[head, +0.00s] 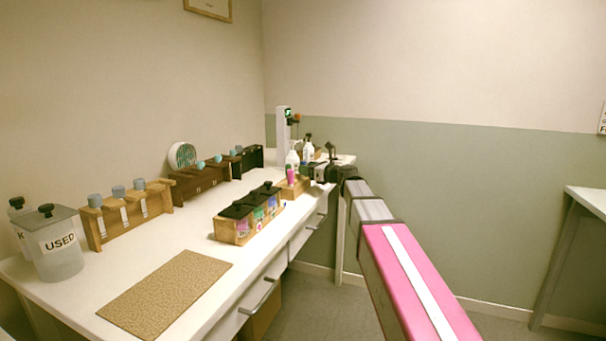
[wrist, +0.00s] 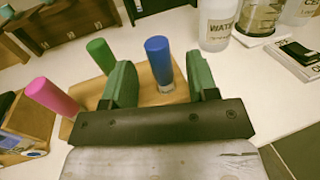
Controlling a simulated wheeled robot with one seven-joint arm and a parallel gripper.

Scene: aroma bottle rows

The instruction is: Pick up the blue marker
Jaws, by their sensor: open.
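The blue marker (wrist: 160,62) stands upright in a wooden holder (wrist: 150,97) in the wrist view. My gripper (wrist: 158,72) is open, with one green finger on each side of the blue marker; I cannot tell whether either finger touches it. A green marker (wrist: 100,55) stands left of the left finger, and a pink marker (wrist: 52,97) stands farther left. In the head view the pink marker (head: 291,175) shows above the holder (head: 295,188). I cannot make out the blue marker there, near my arm's end.
A water bottle (wrist: 217,22) and a glass jar (wrist: 258,18) stand just beyond, at the right. A wooden box with black lids (head: 236,228) stands left of the holder. Bottle racks (head: 130,212) line the wall. A cork mat (head: 165,292) lies in front.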

